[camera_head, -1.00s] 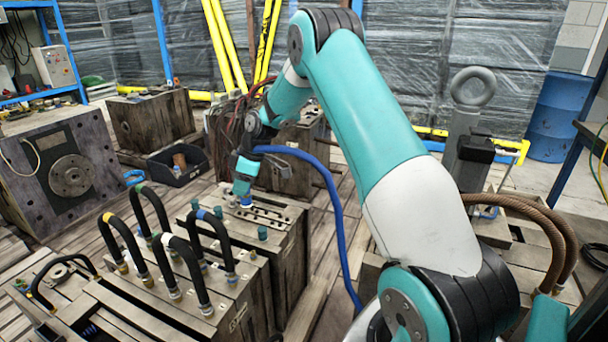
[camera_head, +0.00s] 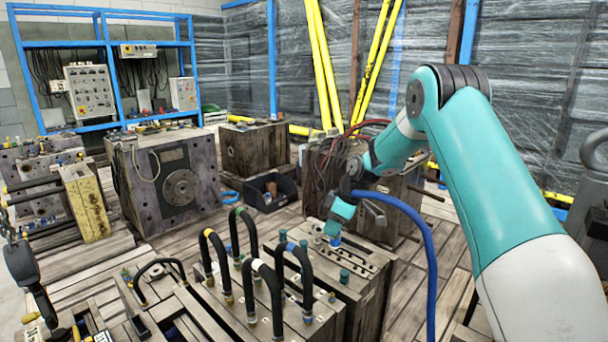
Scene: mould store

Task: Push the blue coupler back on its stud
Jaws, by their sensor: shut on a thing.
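My gripper (camera_head: 336,234) is small in view and points down over the top of a wooden-sided mould block (camera_head: 378,264). Its jaws are shut on the blue coupler (camera_head: 336,242), which shows just below the fingertips. I cannot tell whether the coupler touches the block or a stud. A blue hose (camera_head: 430,262) runs from beside the gripper and curves down to the right. Teal studs, one of them in front of the gripper (camera_head: 344,276), stand on the block's top. The stud under the coupler is hidden.
Several black hose loops (camera_head: 272,290) with coloured bands stand close in front and to the left of the gripper. A black bin (camera_head: 270,192) and more moulds (camera_head: 165,182) stand behind. Bare plank floor (camera_head: 452,290) lies to the right of the block.

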